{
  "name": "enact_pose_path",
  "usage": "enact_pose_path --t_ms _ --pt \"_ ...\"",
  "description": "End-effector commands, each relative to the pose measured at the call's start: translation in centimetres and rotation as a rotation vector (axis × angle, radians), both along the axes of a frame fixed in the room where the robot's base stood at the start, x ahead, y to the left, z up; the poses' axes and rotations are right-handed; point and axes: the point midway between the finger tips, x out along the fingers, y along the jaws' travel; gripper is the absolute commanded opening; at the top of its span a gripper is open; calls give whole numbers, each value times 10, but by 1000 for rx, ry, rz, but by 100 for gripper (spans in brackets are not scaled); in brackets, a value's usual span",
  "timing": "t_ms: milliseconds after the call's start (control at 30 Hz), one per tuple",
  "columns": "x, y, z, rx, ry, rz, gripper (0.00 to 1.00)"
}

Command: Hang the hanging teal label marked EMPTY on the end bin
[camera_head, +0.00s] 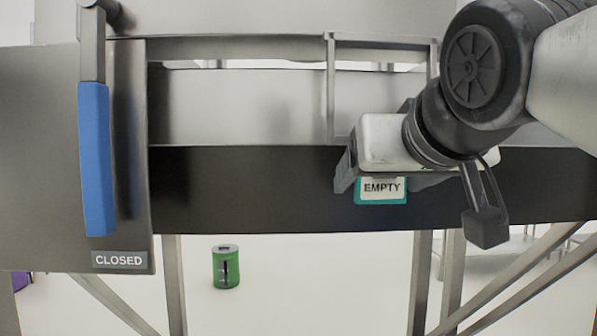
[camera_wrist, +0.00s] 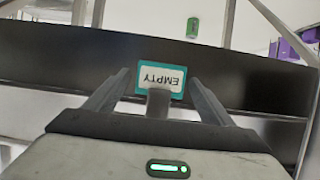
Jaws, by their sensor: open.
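The teal label (camera_head: 381,197) has a white panel reading EMPTY and hangs in front of a long dark beam. It shows upside down in the wrist view (camera_wrist: 180,94), between the fingers of my gripper (camera_wrist: 160,78). My gripper is open, with one finger on each side of the label and a visible gap to each. A grey tab (camera_wrist: 158,103) stands between the fingers at the label's edge; whether it touches my gripper I cannot tell. In the head view my gripper (camera_head: 377,184) partly covers the label's top. I cannot tell which thing is the end bin.
A blue handle (camera_head: 95,160) hangs at the left above a CLOSED plate (camera_head: 119,260). The dark beam (camera_head: 240,190) crosses the view on metal legs. A green canister (camera_head: 226,268) stands on the pale floor below. Purple bins (camera_wrist: 285,45) show at the wrist view's upper right.

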Motion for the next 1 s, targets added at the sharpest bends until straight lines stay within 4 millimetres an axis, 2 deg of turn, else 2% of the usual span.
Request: enact_pose_path --t_ms 167,700,833,1000 --pt "-16 0 8 1 -6 0 76" --pt "-131 0 55 0 -6 1 76" --pt "-149 -1 63 1 -4 0 76" --pt "-159 0 66 0 -2 -1 76"
